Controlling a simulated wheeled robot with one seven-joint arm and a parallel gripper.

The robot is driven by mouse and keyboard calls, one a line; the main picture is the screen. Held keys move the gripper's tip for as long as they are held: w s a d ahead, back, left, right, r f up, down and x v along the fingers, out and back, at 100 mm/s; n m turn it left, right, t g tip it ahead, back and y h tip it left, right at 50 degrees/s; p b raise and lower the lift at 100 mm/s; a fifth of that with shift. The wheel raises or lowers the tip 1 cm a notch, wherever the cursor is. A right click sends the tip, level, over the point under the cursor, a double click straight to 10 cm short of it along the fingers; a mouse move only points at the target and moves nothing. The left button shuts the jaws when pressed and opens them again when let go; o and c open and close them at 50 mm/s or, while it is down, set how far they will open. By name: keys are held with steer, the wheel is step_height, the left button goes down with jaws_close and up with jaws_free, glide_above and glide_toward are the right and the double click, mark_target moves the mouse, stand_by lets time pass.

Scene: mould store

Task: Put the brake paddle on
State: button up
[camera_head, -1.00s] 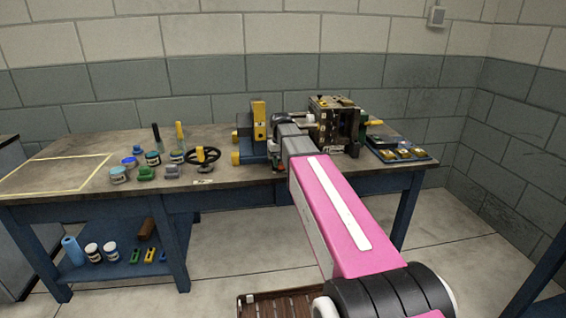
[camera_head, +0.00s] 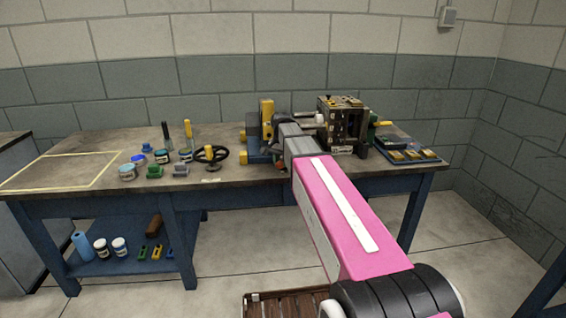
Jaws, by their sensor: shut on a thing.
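A machine (camera_head: 256,148) with a blue body, yellow knobs and an upright yellow part (camera_head: 267,113) stands on the bench, joined by light rods to a dark, block-shaped mould unit (camera_head: 342,128). My gripper (camera_head: 284,128) is at the machine, between the yellow part and the mould unit. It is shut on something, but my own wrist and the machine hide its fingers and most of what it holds. A small reddish piece (camera_head: 281,163) shows under the wrist. I cannot tell which piece is the brake paddle.
A black handwheel (camera_head: 222,153), jars and clamps (camera_head: 127,172) stand on the bench (camera_head: 100,203) to the left. A yellow-taped area (camera_head: 60,172) there is bare. A blue tray (camera_head: 410,155) with yellow-topped parts lies to the right. A lower shelf (camera_head: 130,262) holds more items.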

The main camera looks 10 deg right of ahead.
mark_target(281, 162)
steer(key=shift+w+a+m, duration=0.1)
steer(key=shift+m, duration=0.2)
steer(key=o, duration=0.9)
steer(key=shift+o, duration=0.2)
step_height(281, 162, up, 11)
steer(key=shift+f, duration=0.1)
stand_by(0.3)
